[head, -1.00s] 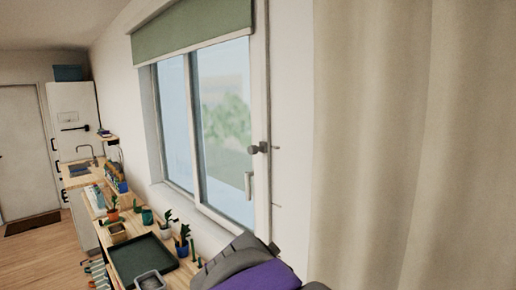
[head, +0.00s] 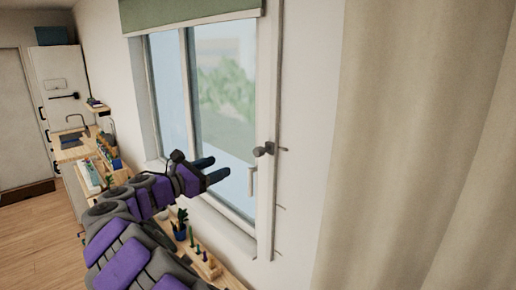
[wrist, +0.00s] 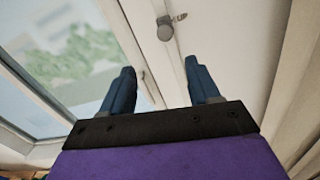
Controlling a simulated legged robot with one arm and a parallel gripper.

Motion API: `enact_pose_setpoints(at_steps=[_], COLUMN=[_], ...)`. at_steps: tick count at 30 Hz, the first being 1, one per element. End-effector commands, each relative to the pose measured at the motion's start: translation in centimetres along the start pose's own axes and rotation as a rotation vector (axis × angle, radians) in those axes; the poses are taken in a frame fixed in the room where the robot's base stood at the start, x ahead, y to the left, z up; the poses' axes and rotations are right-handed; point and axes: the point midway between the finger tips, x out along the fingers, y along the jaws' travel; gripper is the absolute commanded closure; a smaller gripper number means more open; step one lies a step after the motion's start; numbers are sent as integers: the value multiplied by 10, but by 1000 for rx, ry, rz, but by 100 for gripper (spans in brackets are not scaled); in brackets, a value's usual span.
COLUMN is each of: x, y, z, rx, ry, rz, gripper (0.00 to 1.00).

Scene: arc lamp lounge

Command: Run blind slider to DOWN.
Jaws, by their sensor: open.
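The blind slider is a small grey knob (head: 263,150) on a vertical pale rail (head: 270,90) on the wall, right of the window. Thin dark marks show on the wall beside the rail, one close to the knob and another lower. The green blind (head: 190,12) covers only the top of the window. My gripper (head: 216,168) is open and empty, in front of the window, left of the knob in the head view. In the wrist view the knob (wrist: 165,30) lies beyond my open fingertips (wrist: 163,69), roughly between them and apart from them.
A window handle (head: 252,181) sits on the frame just left of the rail. A beige curtain (head: 415,140) hangs on the right. A wooden shelf with plants (head: 181,225) and small items runs below the window.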

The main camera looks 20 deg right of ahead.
Motion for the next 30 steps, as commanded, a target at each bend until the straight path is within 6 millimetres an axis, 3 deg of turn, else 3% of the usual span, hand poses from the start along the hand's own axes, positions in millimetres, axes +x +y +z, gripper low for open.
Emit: enact_pose_setpoints(at_steps=[12,30], x=[88,170], y=[-8,-4], z=[0,0], rx=[5,3], ry=[10,4], rz=[-8,-5], gripper=[39,39])
